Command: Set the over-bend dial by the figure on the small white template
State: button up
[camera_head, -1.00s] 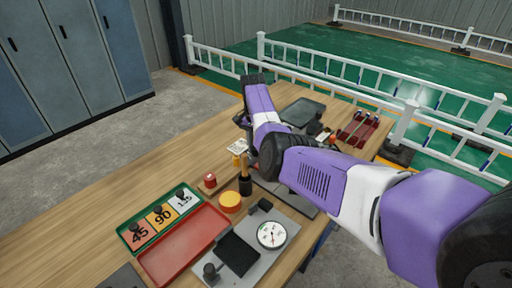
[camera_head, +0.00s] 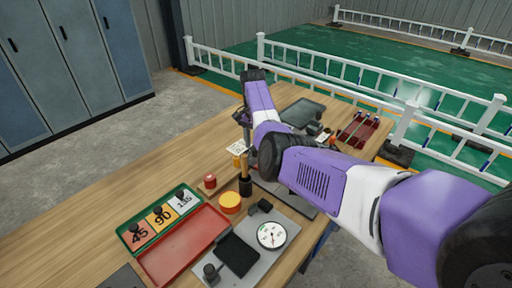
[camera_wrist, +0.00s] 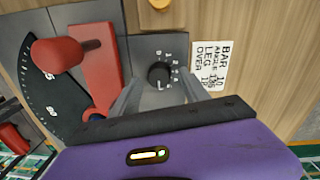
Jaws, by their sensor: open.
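The over-bend dial (camera_wrist: 160,74) is a round black knob on a dark plate with small white marks around it, in the wrist view. The small white template (camera_wrist: 211,66) lies right of it, printed BAR, ANGLE, LEG and OVER. The figures beside these words are partly cut off by my gripper, and I cannot read the OVER figure surely. The template also shows in the head view (camera_head: 237,147). My gripper (camera_wrist: 161,80) is open, its grey fingers to either side of the dial, with no grip on it visible. The dial is hidden in the head view.
A red lever (camera_wrist: 100,70) with a round-ended handle stands left of the dial over a black angle scale (camera_wrist: 48,85). On the bench are a red tray (camera_head: 185,247), a green tray of number plates (camera_head: 133,250) and a white gauge (camera_head: 271,235). The bench's left is clear.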

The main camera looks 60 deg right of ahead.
aim_at(255, 148)
notch_tip(255, 148, up, 6)
jog(key=shift+w+r+b, duration=0.1)
jog(key=shift+r+b, duration=0.15)
jog(key=shift+b, duration=0.05)
dwell(0.5)
